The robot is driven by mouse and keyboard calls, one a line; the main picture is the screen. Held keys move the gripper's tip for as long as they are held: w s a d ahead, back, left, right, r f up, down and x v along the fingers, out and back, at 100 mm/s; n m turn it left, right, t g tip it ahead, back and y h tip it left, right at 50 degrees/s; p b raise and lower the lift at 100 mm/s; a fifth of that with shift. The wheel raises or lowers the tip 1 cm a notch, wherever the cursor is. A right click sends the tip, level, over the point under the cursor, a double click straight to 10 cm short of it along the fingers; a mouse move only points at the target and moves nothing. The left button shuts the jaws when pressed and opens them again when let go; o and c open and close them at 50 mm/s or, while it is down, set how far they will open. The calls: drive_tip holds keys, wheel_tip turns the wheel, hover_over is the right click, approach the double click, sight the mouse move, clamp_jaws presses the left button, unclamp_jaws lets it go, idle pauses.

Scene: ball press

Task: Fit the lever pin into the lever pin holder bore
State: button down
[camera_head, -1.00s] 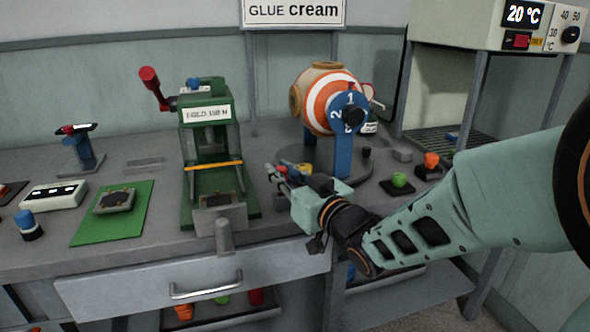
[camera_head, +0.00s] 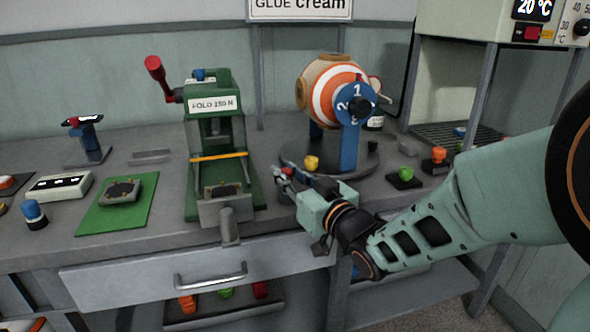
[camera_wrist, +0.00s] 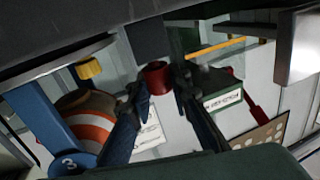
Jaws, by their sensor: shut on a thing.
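My gripper (camera_head: 283,177) is over the bench front, between the green press and the round ball stand. It is shut on a small red cylinder, which I take to be the lever pin (camera_head: 287,172). In the wrist view the red pin (camera_wrist: 155,76) shows at the fingertips (camera_wrist: 160,86); its lower end is hard to make out. I cannot pick out the lever pin holder or its bore for certain. Small dark square holders with a green knob (camera_head: 406,173) and an orange knob (camera_head: 438,155) stand to the right, clear of my gripper.
The green press (camera_head: 212,150) with its red lever stands close to my gripper's left. The striped ball (camera_head: 332,92) on its blue stand is behind, with a yellow knob (camera_head: 312,162) by its base. A green mat (camera_head: 92,220) lies farther left.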

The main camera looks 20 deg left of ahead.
drive_tip(key=shift+f, duration=0.45)
drive_tip(key=c, duration=1.7)
unclamp_jaws()
drive_tip(key=v, duration=0.7)
drive_tip(key=shift+s+d, duration=0.15)
drive_tip(key=shift+s, duration=0.05)
